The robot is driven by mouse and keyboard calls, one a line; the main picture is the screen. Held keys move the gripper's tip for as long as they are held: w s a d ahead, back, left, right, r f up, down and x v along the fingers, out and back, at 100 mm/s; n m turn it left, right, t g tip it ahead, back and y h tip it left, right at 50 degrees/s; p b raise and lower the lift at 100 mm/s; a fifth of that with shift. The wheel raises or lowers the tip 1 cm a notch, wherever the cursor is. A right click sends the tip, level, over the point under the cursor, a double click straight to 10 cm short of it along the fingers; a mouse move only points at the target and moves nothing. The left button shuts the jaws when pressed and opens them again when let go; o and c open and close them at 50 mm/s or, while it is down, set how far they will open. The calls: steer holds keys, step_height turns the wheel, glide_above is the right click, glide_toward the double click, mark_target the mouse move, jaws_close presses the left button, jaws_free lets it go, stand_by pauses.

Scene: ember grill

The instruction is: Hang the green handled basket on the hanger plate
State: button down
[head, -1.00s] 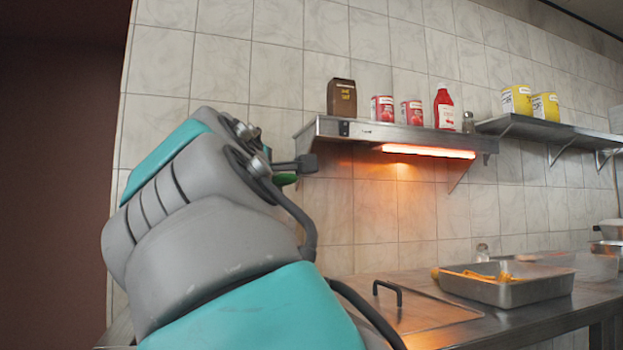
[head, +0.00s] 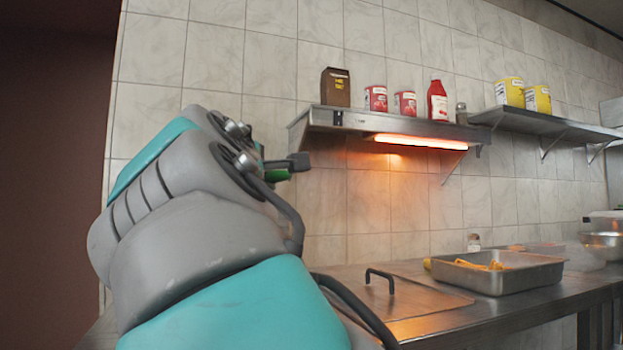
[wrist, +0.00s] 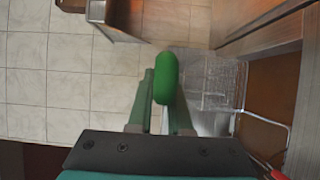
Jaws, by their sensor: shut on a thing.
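My gripper (wrist: 163,88) is shut on the green handle (wrist: 166,77) of the basket, which lies between the two fingers in the wrist view. Wire mesh (wrist: 215,85) that looks like the basket's body shows beyond the handle, to the right. In the head view a small piece of the green handle (head: 277,175) shows beside the dark tip of my gripper (head: 299,162), in front of the tiled wall. My arm hides the rest of the basket there. I cannot make out the hanger plate with certainty in either view.
A steel shelf (head: 375,125) with a glowing heat lamp (head: 420,141) stands close right of my gripper, bearing cans and bottles. A second shelf (head: 560,128) is further right. Below is a counter with a lid handle (head: 380,277) and a steel pan (head: 497,278).

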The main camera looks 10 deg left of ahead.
steer(key=shift+f, duration=0.2)
steer(key=c, duration=0.8)
jaws_free()
steer(key=shift+o, duration=0.2)
